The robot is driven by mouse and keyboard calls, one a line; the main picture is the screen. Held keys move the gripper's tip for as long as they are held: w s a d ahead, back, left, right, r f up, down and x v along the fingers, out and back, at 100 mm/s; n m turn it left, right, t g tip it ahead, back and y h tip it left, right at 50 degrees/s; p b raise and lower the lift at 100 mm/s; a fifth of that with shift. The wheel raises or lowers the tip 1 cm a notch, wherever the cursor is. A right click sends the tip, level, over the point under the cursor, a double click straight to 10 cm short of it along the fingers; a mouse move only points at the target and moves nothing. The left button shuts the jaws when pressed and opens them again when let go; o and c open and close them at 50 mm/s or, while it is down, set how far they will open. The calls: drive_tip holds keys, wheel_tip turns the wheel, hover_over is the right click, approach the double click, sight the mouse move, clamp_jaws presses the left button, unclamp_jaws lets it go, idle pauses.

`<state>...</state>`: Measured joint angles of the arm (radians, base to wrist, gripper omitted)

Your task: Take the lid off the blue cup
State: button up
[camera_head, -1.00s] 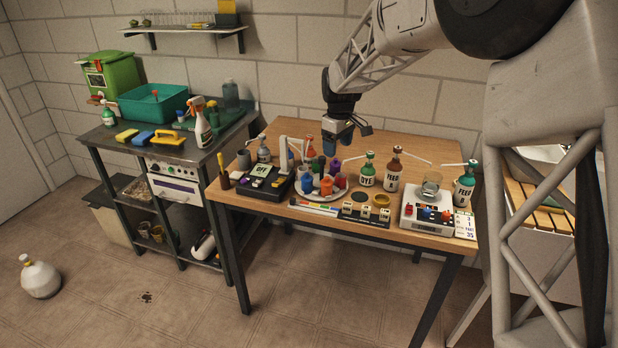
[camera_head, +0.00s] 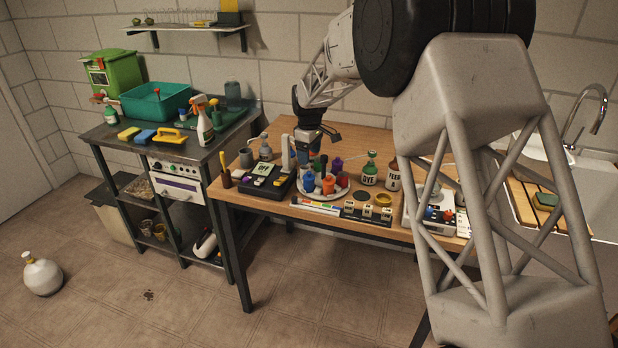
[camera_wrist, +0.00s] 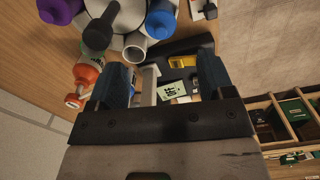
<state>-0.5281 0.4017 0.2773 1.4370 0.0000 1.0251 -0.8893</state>
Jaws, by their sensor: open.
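The blue cup (camera_head: 308,182) stands among other coloured cups on a round white tray (camera_head: 325,197) on the wooden table. Its lid is too small to make out in the head view. My gripper (camera_head: 309,148) is above the back left of the tray, close over the tall things there, and hides some of them. In the wrist view my gripper (camera_wrist: 162,84) is open, with its two blue fingers apart and nothing held between them. A blue vessel (camera_wrist: 161,20) lies beyond the fingers in the wrist view; I cannot tell its lid.
A black device (camera_head: 268,181) with a display stands left of the tray. Its label shows between my fingers in the wrist view. A DYE bottle (camera_head: 370,170) and a FEED bottle (camera_head: 393,174) stand right of the tray. A block row (camera_head: 367,211) lies in front.

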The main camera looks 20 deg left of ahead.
sight(309, 172)
drive_tip(key=shift+f, duration=1.2)
drive_tip(key=shift+f, duration=2.6)
drive_tip(key=c, duration=1)
